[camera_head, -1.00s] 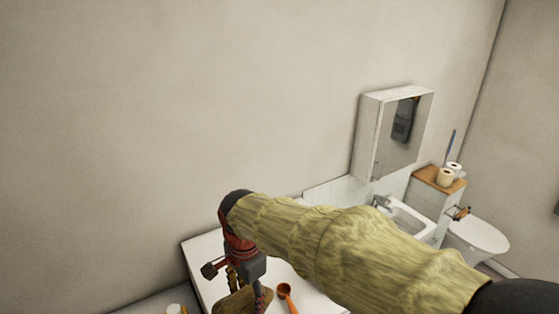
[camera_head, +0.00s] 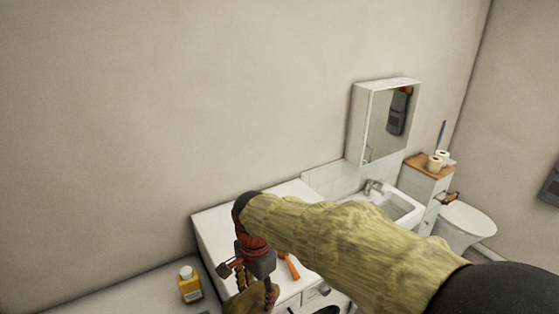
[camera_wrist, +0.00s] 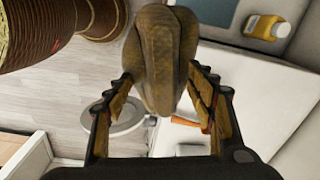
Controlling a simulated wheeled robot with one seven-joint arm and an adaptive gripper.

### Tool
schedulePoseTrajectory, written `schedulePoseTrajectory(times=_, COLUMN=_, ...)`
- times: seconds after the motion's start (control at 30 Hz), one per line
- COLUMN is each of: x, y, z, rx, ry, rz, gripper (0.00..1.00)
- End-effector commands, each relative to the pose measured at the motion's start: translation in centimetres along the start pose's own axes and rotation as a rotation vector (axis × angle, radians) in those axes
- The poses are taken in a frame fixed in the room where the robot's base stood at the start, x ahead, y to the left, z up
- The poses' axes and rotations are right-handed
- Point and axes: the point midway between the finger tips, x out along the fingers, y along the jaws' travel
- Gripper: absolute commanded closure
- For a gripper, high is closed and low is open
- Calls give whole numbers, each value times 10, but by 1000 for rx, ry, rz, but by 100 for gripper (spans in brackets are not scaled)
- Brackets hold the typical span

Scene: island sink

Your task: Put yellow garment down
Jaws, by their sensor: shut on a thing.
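My gripper (camera_head: 258,286) is shut on a folded yellow-brown garment (camera_head: 243,301), low in the head view. In the wrist view the garment (camera_wrist: 160,60) hangs as a thick bundle between the two fingers (camera_wrist: 160,82). The gripper body and the picture's lower edge hide part of it in the head view. It appears in front of the white-topped unit (camera_head: 212,232); I cannot tell whether it touches anything.
An orange object (camera_head: 291,266) lies on the white top; it also shows in the wrist view (camera_wrist: 188,122). A yellow bottle (camera_head: 190,285) stands to the left. A sink (camera_head: 392,208), mirror cabinet (camera_head: 388,120) and toilet (camera_head: 466,222) are at the right.

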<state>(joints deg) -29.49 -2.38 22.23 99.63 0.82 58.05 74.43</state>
Motion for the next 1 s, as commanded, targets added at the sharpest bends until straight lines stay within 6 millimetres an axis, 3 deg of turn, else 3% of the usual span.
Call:
schedulePoseTrajectory(times=0.27, x=34, y=7, z=-43, rx=-121, ry=-8, rz=7, gripper=75)
schedulePoseTrajectory(times=0.47, x=76, y=23, z=-93, rx=-269, ry=-18, rz=10, gripper=76)
schedulePoseTrajectory(times=0.7, x=141, y=64, z=-167, rx=-511, ry=-31, rz=7, gripper=76)
schedulePoseTrajectory(times=1.0, x=199, y=117, z=-224, rx=-739, ry=-38, rz=-2, gripper=76)
